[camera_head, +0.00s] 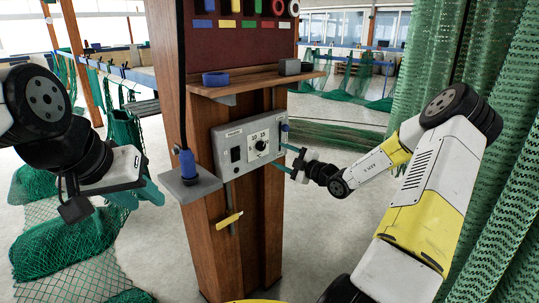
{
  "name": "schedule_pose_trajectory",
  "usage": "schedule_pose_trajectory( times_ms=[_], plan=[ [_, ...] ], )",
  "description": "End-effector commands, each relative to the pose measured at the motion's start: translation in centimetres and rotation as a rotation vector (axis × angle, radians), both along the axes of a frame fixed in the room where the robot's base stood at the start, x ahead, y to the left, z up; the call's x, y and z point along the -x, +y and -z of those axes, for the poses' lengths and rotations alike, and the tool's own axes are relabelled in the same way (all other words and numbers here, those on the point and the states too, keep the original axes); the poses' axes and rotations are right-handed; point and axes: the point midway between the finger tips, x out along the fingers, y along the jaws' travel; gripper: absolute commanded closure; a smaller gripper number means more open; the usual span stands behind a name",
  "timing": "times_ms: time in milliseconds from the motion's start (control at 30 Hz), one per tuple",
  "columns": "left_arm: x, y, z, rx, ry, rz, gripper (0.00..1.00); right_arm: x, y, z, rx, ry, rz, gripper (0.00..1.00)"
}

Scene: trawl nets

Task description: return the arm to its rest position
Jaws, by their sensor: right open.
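My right gripper (284,157) reaches in from the right, in front of the right side of a grey control box (221,150) on a wooden post. Its two teal fingers are apart with nothing seen between them. The fingertips are close to the box's right edge, near the dial (261,145); I cannot tell whether they touch it. My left gripper (140,195) hangs at the left, over the green nets. Its teal fingers partly show below the hand, and I cannot tell how far apart they are.
A yellow-handled item (230,219) hangs lower. Green nets (510,150) hang at right; others lie at left.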

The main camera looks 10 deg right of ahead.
Motion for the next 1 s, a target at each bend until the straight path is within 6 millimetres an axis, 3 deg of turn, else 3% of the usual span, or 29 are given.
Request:
schedule_pose_trajectory(
  times_ms=[200,367,500,700,833,1000],
  plan=[
    [0.0,0.0,0.0,0.000,0.000,0.000,0.64,0.1,0.5,-0.2,0.024,-0.011,-0.014,0.45],
    [0.0,0.0,0.0,0.000,0.000,0.000,0.64,2.0,4.4,-2.0,0.258,-0.134,-0.147,0.45],
    [0.0,0.0,0.0,0.000,0.000,0.000,0.64,6.0,9.7,-4.0,0.631,-0.369,-0.369,0.45],
    [0.0,0.0,0.0,0.000,0.000,0.000,0.64,12.9,14.7,-5.9,1.132,-0.788,-0.699,0.45],
    [0.0,0.0,0.0,0.000,0.000,0.000,0.64,17.4,16.2,-6.8,1.414,-1.095,-0.908,0.45],
    [0.0,0.0,0.0,0.000,0.000,0.000,0.64,22.9,16.2,-7.9,1.726,-1.527,-1.172,0.45]
  ],
)
